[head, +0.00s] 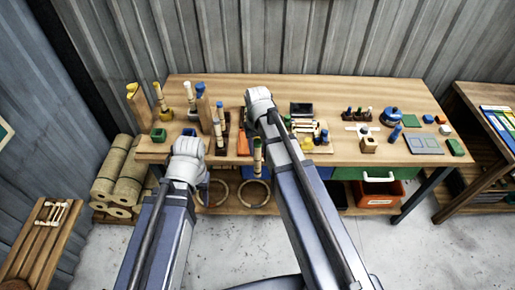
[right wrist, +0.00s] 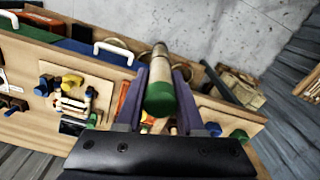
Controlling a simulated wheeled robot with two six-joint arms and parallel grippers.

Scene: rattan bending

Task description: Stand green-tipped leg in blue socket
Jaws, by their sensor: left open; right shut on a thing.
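The green-tipped leg (right wrist: 160,80) is between the fingers of my right gripper (right wrist: 162,95), its green end towards the camera and its pale shaft pointing away. In the head view the leg (head: 257,158) shows near the table's front edge, below my right wrist. The blue socket (head: 189,132) is on the left of the table, close behind my left wrist; in the right wrist view a blue block (right wrist: 213,129) shows beside the right finger, clear of the leg. My left gripper (head: 200,184) is open in front of the table edge, its fingers mostly hidden.
A green socket (head: 158,135) stands left of the blue one. An orange item (head: 243,144) lies near the right arm. Small blocks and a blue round tool (head: 393,116) lie on the right side.

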